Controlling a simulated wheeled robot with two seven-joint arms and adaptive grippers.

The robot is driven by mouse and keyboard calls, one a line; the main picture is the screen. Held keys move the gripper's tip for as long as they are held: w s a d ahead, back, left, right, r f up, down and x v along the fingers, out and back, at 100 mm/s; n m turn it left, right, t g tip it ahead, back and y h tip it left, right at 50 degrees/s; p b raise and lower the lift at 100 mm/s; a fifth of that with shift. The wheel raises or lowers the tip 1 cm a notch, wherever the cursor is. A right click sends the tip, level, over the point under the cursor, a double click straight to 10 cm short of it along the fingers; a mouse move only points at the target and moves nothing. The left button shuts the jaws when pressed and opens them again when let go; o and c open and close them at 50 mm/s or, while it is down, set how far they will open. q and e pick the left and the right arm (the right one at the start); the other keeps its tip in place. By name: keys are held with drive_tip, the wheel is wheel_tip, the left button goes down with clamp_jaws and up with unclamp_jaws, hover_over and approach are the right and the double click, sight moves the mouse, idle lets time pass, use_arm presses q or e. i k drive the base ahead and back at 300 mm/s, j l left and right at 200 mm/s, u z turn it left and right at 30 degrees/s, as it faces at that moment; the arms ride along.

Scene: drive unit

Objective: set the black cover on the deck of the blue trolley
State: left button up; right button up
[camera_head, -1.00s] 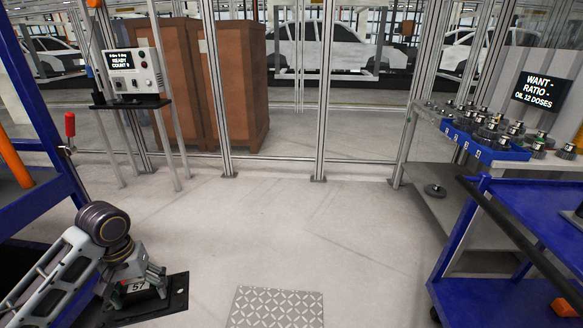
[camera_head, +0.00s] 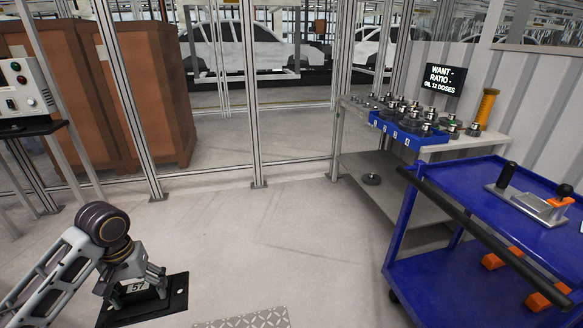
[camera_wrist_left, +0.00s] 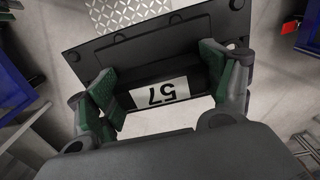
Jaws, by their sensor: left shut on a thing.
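The black cover (camera_head: 178,292) is a flat plate with a raised block labelled 57, held out over the floor at the lower left of the head view. My left gripper (camera_head: 146,282) is shut on that raised block. In the left wrist view the green-padded fingers (camera_wrist_left: 165,88) sit at both ends of the block, and the cover's plate (camera_wrist_left: 222,22) extends beyond it. The blue trolley (camera_head: 455,186) stands at the right, apart from the cover. Its upper deck has a bare blue area at the left. My right gripper is not in view.
A metal fixture (camera_head: 530,205) with black and orange knobs occupies the deck's right part. A black handle bar (camera_head: 480,235) runs along the trolley's near side. Orange blocks (camera_head: 502,257) lie on its lower shelf. A grey bench (camera_head: 440,150) stands behind. The middle floor is clear.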

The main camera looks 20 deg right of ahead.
sight(472, 298)
drive_tip(key=i+j+z, duration=0.1)
drive_tip(key=z, duration=0.35)
drive_tip(key=i+j+z, duration=0.15)
drive_tip(key=z, duration=0.3)
drive_tip(key=i+j+z, duration=0.1)
drive_tip(key=z, duration=0.35)
drive_tip(key=j+z, duration=0.25)
drive_tip(key=z, duration=0.15)
drive_tip(key=i+j+z, duration=0.1)
drive_tip(key=j+z, duration=0.15)
drive_tip(key=z, duration=0.2)
drive_tip(key=j+z, duration=0.25)
drive_tip(key=z, duration=0.2)
drive_tip(key=j+z, duration=0.2)
drive_tip(key=z, duration=0.25)
drive_tip(key=k+j+z, duration=0.1)
drive_tip(key=z, duration=0.35)
drive_tip(key=i+j, duration=0.15)
drive_tip(key=i, duration=0.3)
drive_tip(key=l+z, duration=0.05)
